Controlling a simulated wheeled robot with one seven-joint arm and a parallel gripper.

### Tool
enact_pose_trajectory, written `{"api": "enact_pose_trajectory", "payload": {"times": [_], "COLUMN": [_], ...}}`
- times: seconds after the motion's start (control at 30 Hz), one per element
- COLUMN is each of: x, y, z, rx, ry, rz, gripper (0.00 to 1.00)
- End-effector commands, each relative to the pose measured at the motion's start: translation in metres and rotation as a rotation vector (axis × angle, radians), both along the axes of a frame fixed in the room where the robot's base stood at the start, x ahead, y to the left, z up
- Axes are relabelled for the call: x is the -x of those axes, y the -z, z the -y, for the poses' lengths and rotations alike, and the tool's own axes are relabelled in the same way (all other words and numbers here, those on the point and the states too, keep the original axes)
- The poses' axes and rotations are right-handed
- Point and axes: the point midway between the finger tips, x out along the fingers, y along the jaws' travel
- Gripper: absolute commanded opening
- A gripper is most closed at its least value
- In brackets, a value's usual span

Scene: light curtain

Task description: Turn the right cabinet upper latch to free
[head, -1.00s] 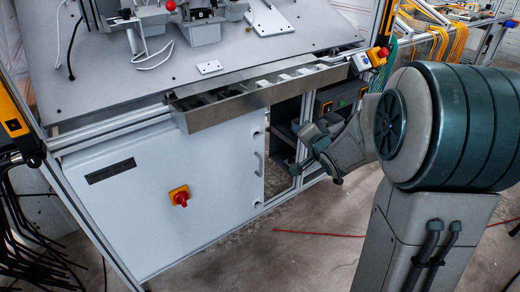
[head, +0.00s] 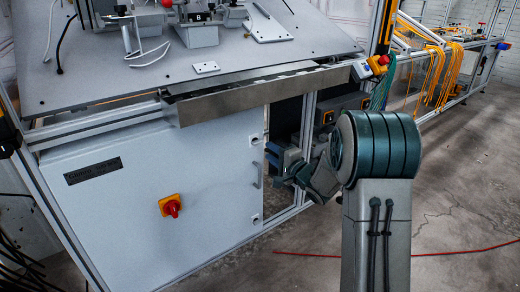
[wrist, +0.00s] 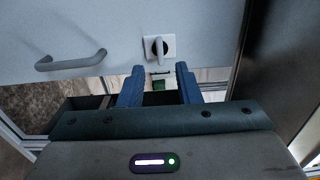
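The white cabinet door (head: 150,200) has an upper latch (head: 255,139) near the top of its right edge. In the wrist view the latch (wrist: 158,46) is a grey knob on a pale square plate, its long part pointing down in the picture. My gripper (head: 275,162) is beside the door's right edge, just right of and a little below the latch. In the wrist view my gripper (wrist: 159,78) is open, with two blue fingers and nothing between them. The latch lies ahead of the gap between the fingertips, apart from them.
A grey door handle (wrist: 70,60) lies left of the latch in the wrist view. A lower latch (head: 254,218) sits below it on the door. A metal tray (head: 240,98) juts out above the door. A red-yellow switch (head: 171,206) is on the door.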

Motion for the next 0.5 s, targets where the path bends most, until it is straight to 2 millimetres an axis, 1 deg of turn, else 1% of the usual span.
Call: {"api": "enact_pose_trajectory", "payload": {"times": [0.03, 0.2, 0.33, 0.5], "x": [-0.01, -0.035, -0.048, -0.056], "y": [0.003, 0.002, 0.001, 0.0], "z": [-0.007, -0.023, -0.03, -0.034], "rx": [0.0, 0.0, 0.001, 0.0], "ry": [-0.003, -0.002, 0.0, 0.001], "rz": [0.002, 0.001, 0.002, 0.0], "gripper": [0.31, 0.31, 0.31, 0.31]}}
